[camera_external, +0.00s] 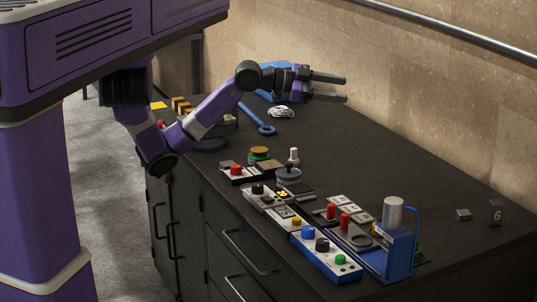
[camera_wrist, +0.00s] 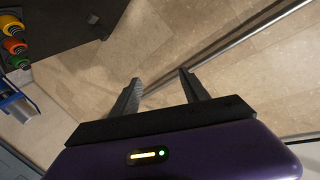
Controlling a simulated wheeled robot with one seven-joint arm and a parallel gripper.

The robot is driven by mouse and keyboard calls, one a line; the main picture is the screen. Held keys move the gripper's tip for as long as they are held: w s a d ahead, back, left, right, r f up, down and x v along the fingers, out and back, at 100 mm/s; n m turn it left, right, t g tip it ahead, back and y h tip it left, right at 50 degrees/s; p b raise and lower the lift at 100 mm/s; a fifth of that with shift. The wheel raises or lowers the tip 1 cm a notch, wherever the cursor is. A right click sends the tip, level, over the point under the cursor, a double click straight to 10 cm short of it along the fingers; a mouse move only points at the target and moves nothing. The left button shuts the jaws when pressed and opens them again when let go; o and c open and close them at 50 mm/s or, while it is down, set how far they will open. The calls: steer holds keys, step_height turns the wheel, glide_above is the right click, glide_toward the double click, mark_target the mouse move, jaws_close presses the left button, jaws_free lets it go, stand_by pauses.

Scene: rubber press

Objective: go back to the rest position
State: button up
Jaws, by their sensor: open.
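My gripper (camera_external: 328,87) is open and empty. It is held above the back part of the black bench (camera_external: 420,165), its fingers pointing right toward the stone wall. In the wrist view my gripper (camera_wrist: 161,78) shows two grey fingers set apart with nothing between them. My purple arm reaches from the left over the bench, bent at the elbow. What lies directly behind the wrist is partly hidden.
A blue press (camera_external: 398,252) with a metal cylinder stands at the bench's front right, beside control boxes with coloured buttons (camera_external: 325,252). A blue wrench-like tool (camera_external: 262,125) and a white coil (camera_external: 280,112) lie below the arm. A metal rail (camera_external: 450,30) runs along the wall.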

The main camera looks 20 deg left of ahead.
steer(key=w+a+r+n+t, duration=0.3)
steer(key=a+r+n+t, duration=0.2)
steer(key=a+n+t, duration=0.55)
steer(key=s+a+f+n+t+y, duration=0.25)
steer(key=a+f+n+y, duration=0.2)
steer(key=a, duration=0.25)
steer(key=s+a+f+n+t+y, duration=0.1)
steer(key=a+f+n+t+y, duration=0.3)
steer(key=a, duration=0.3)
steer(key=s+a+f+g+y, duration=0.2)
steer(key=s+a+f, duration=0.3)
steer(key=s, duration=0.4)
steer(key=s+a+f+g+y, duration=0.2)
steer(key=s+a+f, duration=0.3)
steer(key=s+f, duration=0.3)
steer(key=s+a+f+g+y, duration=0.2)
steer(key=s+a+f+g, duration=0.2)
steer(key=s+f, duration=0.3)
steer(key=s+a, duration=0.1)
steer(key=s, duration=0.2)
steer(key=shift+s, duration=0.4)
steer(key=shift+y, duration=0.25)
